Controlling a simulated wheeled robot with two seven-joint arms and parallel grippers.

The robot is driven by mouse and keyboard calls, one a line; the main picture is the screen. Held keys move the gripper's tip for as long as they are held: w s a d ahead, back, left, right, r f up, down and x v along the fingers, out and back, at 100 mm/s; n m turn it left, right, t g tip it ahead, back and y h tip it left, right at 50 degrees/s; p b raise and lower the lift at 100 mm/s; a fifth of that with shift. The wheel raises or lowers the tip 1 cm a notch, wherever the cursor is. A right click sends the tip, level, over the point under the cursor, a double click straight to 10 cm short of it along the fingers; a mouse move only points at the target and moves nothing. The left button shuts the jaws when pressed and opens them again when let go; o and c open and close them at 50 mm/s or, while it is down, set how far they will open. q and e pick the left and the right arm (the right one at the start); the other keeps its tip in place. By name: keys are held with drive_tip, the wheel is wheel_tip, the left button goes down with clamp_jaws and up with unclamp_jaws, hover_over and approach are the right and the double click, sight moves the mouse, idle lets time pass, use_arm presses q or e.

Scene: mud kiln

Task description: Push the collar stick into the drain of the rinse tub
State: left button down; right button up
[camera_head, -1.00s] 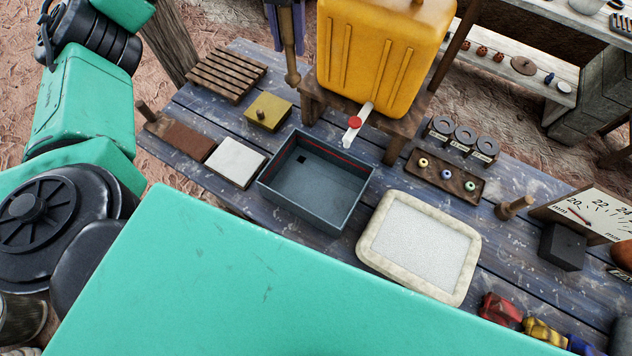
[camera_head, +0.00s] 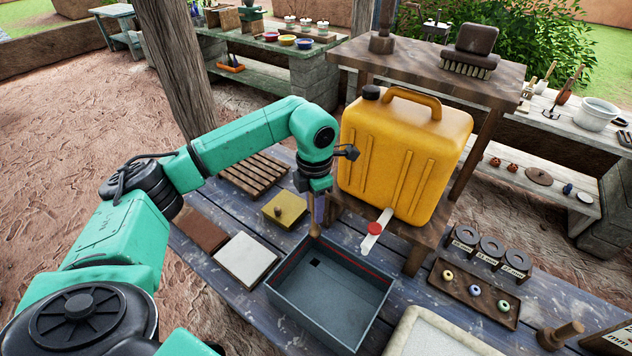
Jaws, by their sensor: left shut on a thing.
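The grey rinse tub (camera_head: 334,333) stands on the blue plank table, with a dark square drain (camera_head: 315,264) in its floor near the back left corner. My left gripper (camera_head: 316,192) points down behind the tub and is shut on the wooden collar stick (camera_head: 315,215). The stick hangs roughly upright, its lower end showing at the tub's back left corner. I cannot tell how high that end is above the rim. The stick is outside the drain. The fingers are small and partly hidden. My right gripper is out of view.
A yellow jerrycan (camera_head: 404,150) with a red-and-white tap (camera_head: 375,232) stands close right of my left gripper. A yellow block (camera_head: 285,209), a white slab (camera_head: 245,260) and a slatted rack (camera_head: 255,174) lie left of the tub. A ring tray (camera_head: 474,292) lies right.

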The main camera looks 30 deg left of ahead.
sight(315, 231)
use_arm(q)
drive_tip(key=shift+s+f+m, duration=0.1)
drive_tip(key=shift+f+m, duration=0.3)
drive_tip(key=shift+f, duration=0.4)
drive_tip(key=shift+s+d+f+b, duration=0.1)
drive_tip(key=shift+f+b, duration=0.4)
wheel_tip(315, 231, down, 6)
drive_tip(key=b, duration=0.3)
drive_tip(key=shift+b, duration=0.4)
drive_tip(key=shift+f+b, duration=1.35)
drive_tip(key=shift+f, duration=0.45)
drive_tip(key=shift+f+b, duration=1.2)
drive_tip(key=shift+f, duration=0.25)
drive_tip(key=c, duration=0.5)
unclamp_jaws()
drive_tip(key=shift+r, duration=0.15)
